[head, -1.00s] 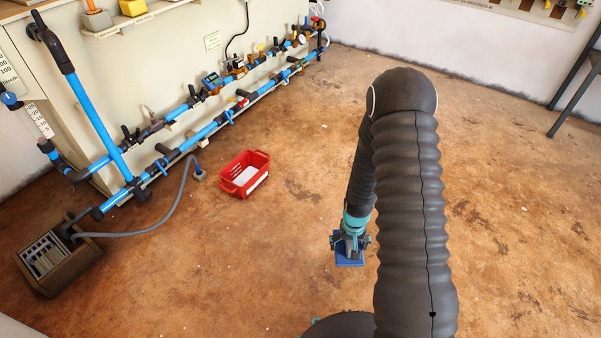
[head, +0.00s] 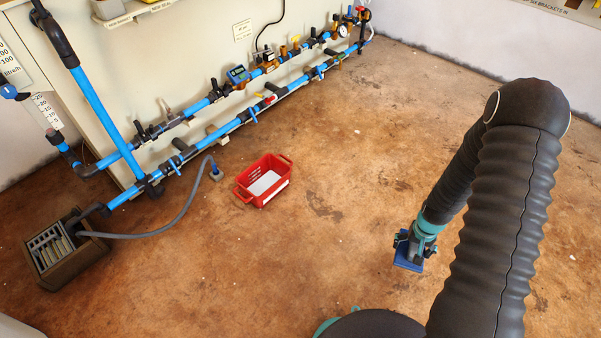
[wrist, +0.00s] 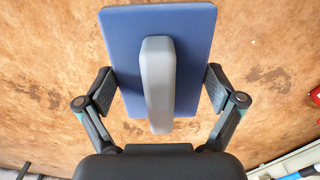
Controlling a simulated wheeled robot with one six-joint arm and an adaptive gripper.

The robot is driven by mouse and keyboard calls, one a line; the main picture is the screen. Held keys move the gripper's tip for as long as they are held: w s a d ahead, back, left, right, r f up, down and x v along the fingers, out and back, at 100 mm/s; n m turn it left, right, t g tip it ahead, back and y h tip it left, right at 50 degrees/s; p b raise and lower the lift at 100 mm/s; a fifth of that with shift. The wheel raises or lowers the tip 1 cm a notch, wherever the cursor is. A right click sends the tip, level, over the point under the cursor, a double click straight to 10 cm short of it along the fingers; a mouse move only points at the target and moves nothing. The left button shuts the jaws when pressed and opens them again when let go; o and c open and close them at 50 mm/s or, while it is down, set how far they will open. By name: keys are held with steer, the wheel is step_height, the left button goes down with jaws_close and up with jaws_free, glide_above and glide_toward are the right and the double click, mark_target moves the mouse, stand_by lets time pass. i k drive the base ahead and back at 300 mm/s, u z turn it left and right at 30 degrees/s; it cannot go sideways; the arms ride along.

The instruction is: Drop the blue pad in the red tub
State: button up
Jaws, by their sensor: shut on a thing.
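The blue pad (head: 408,264) is a flat blue rectangle, seen small below my gripper (head: 416,243) in the head view. In the wrist view the blue pad (wrist: 195,50) has a grey raised bar along its middle. The pad is well apart from the tub.
Blue pipes (head: 225,130) with valves and gauges run along the wall behind the tub. A grey hose (head: 165,228) curves from a brown box (head: 65,255) to a small floor fitting (head: 216,173). The brown floor between pad and tub is clear.

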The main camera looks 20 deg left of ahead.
mark_target(269, 185)
steer(key=i, duration=2.15)
steer(key=u, duration=2.85)
